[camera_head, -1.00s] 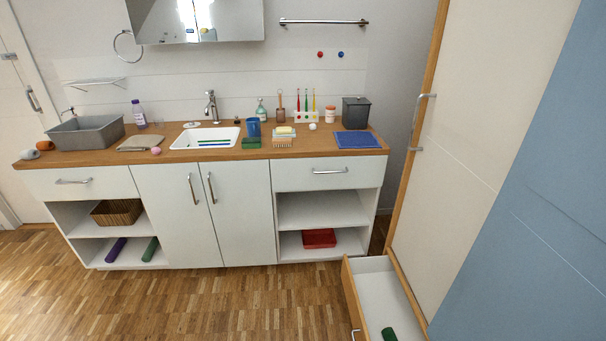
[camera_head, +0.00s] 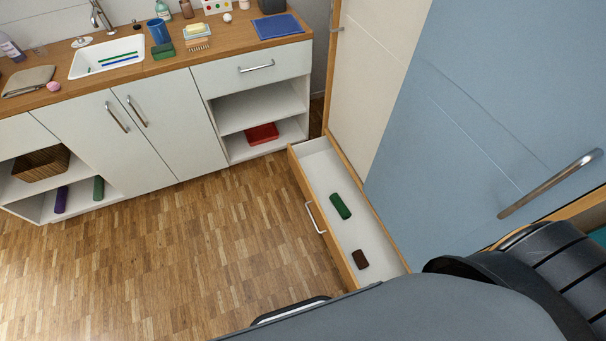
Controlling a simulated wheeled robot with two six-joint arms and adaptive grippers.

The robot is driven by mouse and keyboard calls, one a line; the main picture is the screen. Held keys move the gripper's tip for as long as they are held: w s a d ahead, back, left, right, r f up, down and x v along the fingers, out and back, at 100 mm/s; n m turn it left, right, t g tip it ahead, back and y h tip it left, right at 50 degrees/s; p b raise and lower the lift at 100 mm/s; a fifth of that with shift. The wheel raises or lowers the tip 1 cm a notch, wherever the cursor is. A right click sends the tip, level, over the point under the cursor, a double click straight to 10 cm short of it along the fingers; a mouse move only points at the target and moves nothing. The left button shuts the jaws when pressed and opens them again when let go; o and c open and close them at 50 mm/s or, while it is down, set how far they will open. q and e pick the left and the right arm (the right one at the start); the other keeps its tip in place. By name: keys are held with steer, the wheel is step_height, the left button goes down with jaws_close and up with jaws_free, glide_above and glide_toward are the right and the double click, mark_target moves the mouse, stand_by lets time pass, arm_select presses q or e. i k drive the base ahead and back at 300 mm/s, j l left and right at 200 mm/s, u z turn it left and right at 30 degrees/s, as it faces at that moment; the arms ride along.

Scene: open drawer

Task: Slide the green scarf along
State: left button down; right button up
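A rolled dark green cloth (camera_head: 340,206), which looks like the scarf, lies in the open drawer (camera_head: 315,147) at the lower right of the head view. It lies lengthwise near the middle of the drawer floor. A small dark brown item (camera_head: 360,259) lies nearer to me in the same drawer, apart from the green roll. Another green roll (camera_head: 98,189) lies on the bottom shelf of the vanity at the left, next to a purple roll (camera_head: 61,199). Neither of my grippers shows; only dark parts of my body fill the bottom right.
The tall cabinet with a blue door (camera_head: 480,110) stands right behind the drawer. The drawer front with its handle (camera_head: 315,217) juts into the room. A red tray (camera_head: 262,133) sits on the vanity's lower right shelf. The wooden floor (camera_head: 210,240) before the vanity is clear.

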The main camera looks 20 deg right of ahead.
mark_target(345, 213)
steer(key=z, duration=2.55)
steer(key=j+z, duration=0.15)
steer(key=j, duration=1.15)
